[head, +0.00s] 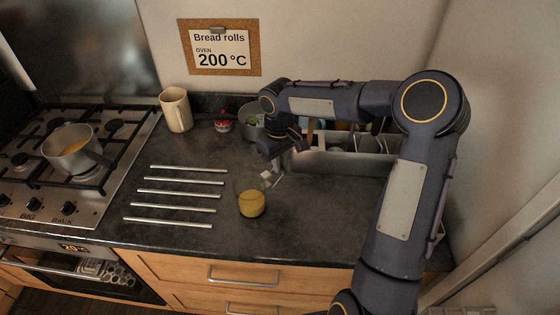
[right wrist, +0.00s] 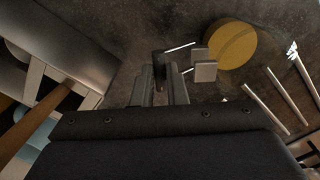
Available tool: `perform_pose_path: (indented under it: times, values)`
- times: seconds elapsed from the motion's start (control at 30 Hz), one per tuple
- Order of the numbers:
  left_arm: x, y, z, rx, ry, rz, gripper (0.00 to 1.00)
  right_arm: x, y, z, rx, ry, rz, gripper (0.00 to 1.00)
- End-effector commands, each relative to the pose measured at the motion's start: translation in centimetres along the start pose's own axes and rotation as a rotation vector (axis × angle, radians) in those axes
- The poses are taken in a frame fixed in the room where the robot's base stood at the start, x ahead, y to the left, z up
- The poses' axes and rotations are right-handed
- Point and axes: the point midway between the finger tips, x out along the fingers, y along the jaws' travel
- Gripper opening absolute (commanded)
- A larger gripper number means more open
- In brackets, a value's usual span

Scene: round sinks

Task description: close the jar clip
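A clear glass jar with yellow contents (head: 252,204) stands upright on the dark worktop in front of my right gripper. Its yellow round form also shows in the right wrist view (right wrist: 231,43). My left gripper is not in view.
Several metal bars (head: 176,190) lie left of the jar. A beige jug (head: 176,110), a small red-and-white jar (head: 222,122) and a pot (head: 250,112) stand at the back. A grey utensil holder (head: 345,163) is at right. The hob with a pan (head: 70,148) is left.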

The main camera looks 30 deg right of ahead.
Motion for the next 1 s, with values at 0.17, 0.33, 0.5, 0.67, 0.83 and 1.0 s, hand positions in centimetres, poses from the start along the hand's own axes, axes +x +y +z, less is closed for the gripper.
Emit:
perform_pose_path:
  times: [0.17, 0.33, 0.5, 0.67, 0.83, 1.0]
  values:
    - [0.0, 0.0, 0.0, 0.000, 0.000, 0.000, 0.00, 0.0, 0.0, 0.0, 0.000, 0.000, 0.001, 0.00]
    - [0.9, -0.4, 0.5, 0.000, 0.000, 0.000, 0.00, 0.1, -0.5, -0.1, -0.007, 0.000, 0.054, 0.00]
    - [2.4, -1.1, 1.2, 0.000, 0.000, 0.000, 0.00, -0.2, -1.4, -0.1, -0.009, 0.000, 0.166, 0.00]
    - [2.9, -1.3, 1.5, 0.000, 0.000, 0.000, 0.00, -0.6, -1.7, 0.0, -0.004, 0.000, 0.235, 0.00]
    - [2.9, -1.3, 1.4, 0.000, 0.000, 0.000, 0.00, -0.9, -1.7, 0.0, -0.001, -0.002, 0.250, 0.00]
    - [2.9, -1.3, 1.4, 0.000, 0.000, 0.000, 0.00, -0.9, -1.7, 0.0, -0.001, -0.002, 0.249, 0.00]
